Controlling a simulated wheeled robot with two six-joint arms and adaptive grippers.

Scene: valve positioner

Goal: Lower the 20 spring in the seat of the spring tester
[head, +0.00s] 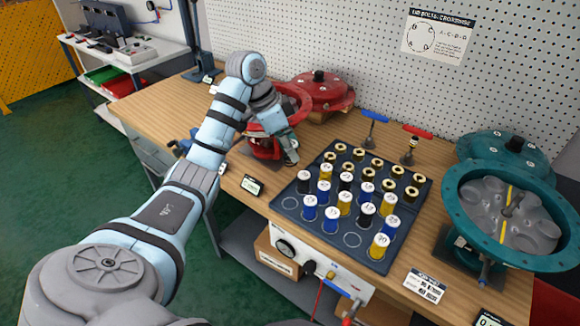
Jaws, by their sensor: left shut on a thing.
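My left gripper (289,156) reaches in from the left and points down beside the open red housing (263,145). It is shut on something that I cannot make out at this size. Numbered springs in blue, yellow and black stand in a dark tray (322,250) on the bench. A yellow spring (379,246) stands in the near right corner of the tray; its number is hard to read. Two tray spots at the left and front are empty. My right gripper is out of view.
A red cover (322,88) lies behind the red housing. A teal housing (452,205) and teal cover (506,148) are at the right. Two T-handled tools (373,128) (412,146) stand behind the tray. The wooden bench top (150,100) is clear at far left.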

